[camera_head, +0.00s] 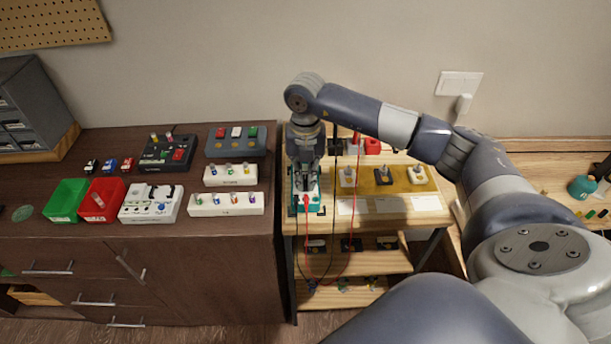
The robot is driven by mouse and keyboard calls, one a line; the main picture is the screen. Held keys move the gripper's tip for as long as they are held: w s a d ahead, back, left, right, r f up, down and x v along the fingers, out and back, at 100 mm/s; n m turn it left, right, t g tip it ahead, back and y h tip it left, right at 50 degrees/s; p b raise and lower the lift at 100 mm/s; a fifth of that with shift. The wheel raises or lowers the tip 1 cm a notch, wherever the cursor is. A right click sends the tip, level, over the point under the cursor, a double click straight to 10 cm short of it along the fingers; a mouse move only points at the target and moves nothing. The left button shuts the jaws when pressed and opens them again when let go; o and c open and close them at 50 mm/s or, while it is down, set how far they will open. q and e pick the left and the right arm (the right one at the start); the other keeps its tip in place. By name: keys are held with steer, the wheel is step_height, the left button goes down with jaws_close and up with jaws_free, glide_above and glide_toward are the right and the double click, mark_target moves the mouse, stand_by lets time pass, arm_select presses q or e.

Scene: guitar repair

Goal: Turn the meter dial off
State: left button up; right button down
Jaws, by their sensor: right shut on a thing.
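The meter (297,206) is a small teal-edged device with a pale face, lying at the left end of the light wooden bench. My right gripper (305,183) points down over it, with its fingers closed at the meter's upper middle. The fingers hide the dial, so its setting cannot be read. A red lead and a black lead run from the meter's lower end and hang over the bench's front edge. My left gripper is not in view.
Right of the meter, a brown mat (397,187) holds several switches above white cards. A dark cabinet (250,240) on the left carries a green bin (65,200), a red bin (101,207) and several component blocks. A lower shelf (375,261) holds small parts.

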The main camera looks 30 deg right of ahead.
mark_target(306, 182)
steer(key=c, duration=1.7)
jaws_free()
step_height(306, 182, up, 12)
steer(key=shift+r, duration=0.1)
steer(key=shift+s, duration=0.1)
